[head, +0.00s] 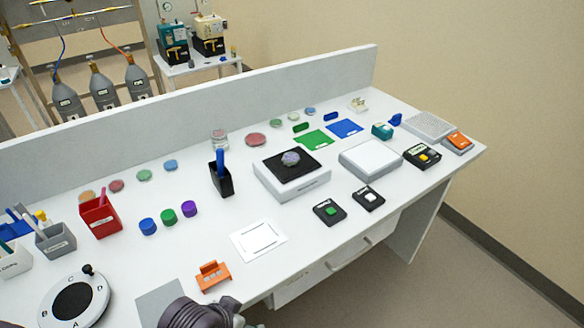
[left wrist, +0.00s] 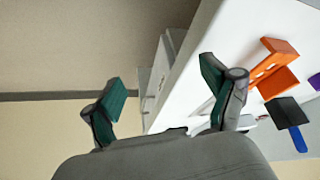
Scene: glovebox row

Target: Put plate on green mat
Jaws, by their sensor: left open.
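The green mat (head: 316,139) lies flat toward the back of the bench, left of a blue mat (head: 345,128); nothing rests on it. I cannot tell for sure which thing is the plate. A pale grey, finely textured rectangular block (head: 430,125) at the far right end looks like a well plate. Several round coloured dishes lie along the back, including a reddish one (head: 255,139) left of the green mat. My left gripper (left wrist: 163,88) is open and empty in the left wrist view, beside the bench front, far from the mat. My right gripper is not in view.
An orange holder (head: 212,276) and a white marked sheet (head: 258,239) lie near the front edge. A black-topped device (head: 291,181) and a white flat-topped device (head: 370,159) stand in front of the mats. A long upright panel (head: 190,108) closes the back.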

